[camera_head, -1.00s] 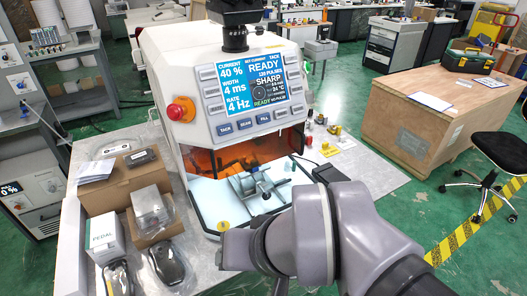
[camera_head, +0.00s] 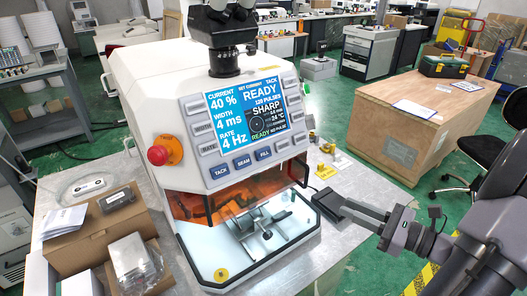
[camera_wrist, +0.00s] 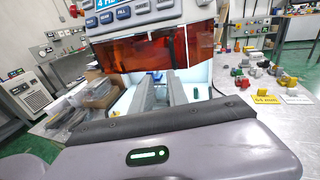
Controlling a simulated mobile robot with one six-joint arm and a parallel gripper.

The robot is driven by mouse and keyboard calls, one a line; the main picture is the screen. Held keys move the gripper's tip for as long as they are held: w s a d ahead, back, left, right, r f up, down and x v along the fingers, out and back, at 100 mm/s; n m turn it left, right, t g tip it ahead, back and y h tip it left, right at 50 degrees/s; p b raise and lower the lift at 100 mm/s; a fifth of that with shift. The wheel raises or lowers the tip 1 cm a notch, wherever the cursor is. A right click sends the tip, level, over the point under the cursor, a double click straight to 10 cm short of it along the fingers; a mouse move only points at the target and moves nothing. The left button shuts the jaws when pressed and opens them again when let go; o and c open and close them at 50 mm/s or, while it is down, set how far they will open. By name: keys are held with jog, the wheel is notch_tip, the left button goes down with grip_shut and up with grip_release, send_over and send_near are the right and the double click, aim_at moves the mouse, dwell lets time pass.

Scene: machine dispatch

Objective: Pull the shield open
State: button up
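The shield (camera_head: 192,208) is a clear orange panel across the front of the white machine (camera_head: 150,95), below its button panel. It also shows in the wrist view (camera_wrist: 165,58). Below its lower edge, the pale work bay (camera_head: 215,258) is visible with a small grey metal fixture (camera_head: 250,225) inside. My gripper (camera_head: 328,200) is to the right of the bay's front corner. In the wrist view its two grey fingers (camera_wrist: 163,90) are apart, with nothing seen between them, pointing toward the bay below the shield. I cannot tell whether they touch anything.
A red stop button (camera_head: 158,155) sticks out at the machine's left. Cardboard boxes (camera_head: 95,225) stand on the bench to the left. Small parts and a yellow tag (camera_head: 326,171) lie to the right. A wooden crate (camera_head: 420,125) and black chair (camera_head: 500,150) stand beyond.

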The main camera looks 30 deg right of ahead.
aim_at(305, 185)
jog(key=shift+m+t+h, duration=0.6)
jog(key=shift+m, duration=0.2)
jog(key=b+x, duration=0.1)
jog(key=x, duration=0.4)
jog(key=d+b+x, duration=0.1)
jog(key=x, duration=0.4)
jog(key=b+x, duration=0.1)
jog(key=x, duration=0.4)
jog(key=shift+w+d+f, duration=0.3)
jog(key=shift+w, duration=0.2)
grip_shut()
